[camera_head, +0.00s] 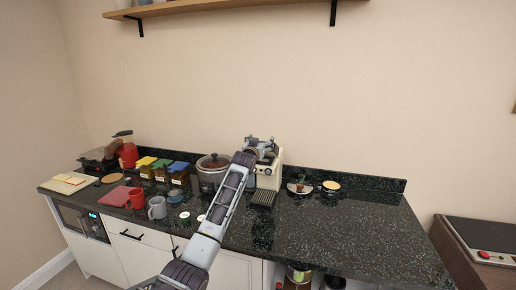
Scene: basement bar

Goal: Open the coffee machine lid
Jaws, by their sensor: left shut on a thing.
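The coffee machine (271,180) is a small cream-coloured unit standing on the dark counter near the wall, just right of the slow cooker. My left arm reaches up from the bottom of the view, and my left gripper (259,147) is at the top of the machine. The gripper is shut on the coffee machine lid, which it and the wrist mostly hide. The lid is too small and covered to tell how far it is raised. The drip tray (262,198) shows at the machine's front. My right gripper is not in view.
A slow cooker (211,177) stands close on the left. Further left are a red mug (136,199), a grey mug (157,208), lidded boxes (178,178) and a blender (127,153). The counter's right part (365,225) is clear.

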